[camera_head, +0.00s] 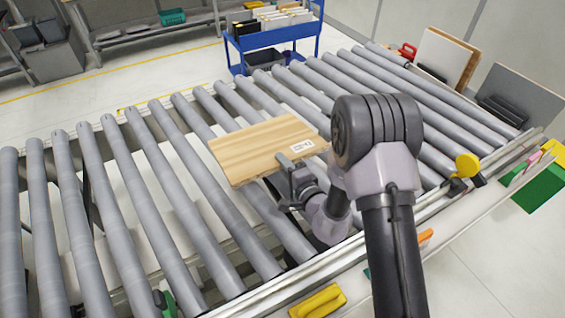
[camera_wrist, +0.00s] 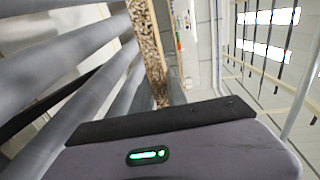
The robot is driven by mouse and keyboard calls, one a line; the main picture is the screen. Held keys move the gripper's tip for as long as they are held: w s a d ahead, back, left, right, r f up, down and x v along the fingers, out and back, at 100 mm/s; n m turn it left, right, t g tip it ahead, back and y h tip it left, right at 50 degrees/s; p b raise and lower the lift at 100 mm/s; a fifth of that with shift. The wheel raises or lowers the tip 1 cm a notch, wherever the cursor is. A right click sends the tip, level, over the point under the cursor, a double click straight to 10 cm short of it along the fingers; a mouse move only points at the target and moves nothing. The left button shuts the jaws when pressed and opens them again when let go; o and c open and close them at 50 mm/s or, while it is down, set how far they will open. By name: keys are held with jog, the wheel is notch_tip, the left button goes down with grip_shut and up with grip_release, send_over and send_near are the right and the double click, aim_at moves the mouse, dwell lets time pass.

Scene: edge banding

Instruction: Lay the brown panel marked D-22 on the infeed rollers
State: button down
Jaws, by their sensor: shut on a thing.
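A light brown wood-grain panel (camera_head: 255,148) is over the middle of the grey infeed rollers (camera_head: 150,165) in the head view, lying roughly flat. A white label (camera_head: 302,145) is near its right end; its mark is too small to read surely. My gripper (camera_head: 286,164) is shut on the panel's near edge, beside the label. In the wrist view, the panel's speckled edge (camera_wrist: 148,45) runs up from my dark gripper finger (camera_wrist: 160,121), with rollers to its left. I cannot tell whether the panel touches the rollers.
A blue cart (camera_head: 275,38) with boards stands behind the rollers. A yellow knob (camera_head: 467,165) and a green box (camera_head: 541,188) are at the right. A yellow item (camera_head: 318,301) lies on the front ledge. Boards (camera_head: 440,58) lean at the back right. The rollers at left are clear.

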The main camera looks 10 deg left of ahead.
notch_tip(320, 180, down, 12)
jog(key=b, duration=0.9)
jog(key=shift+c, duration=1)
grip_release()
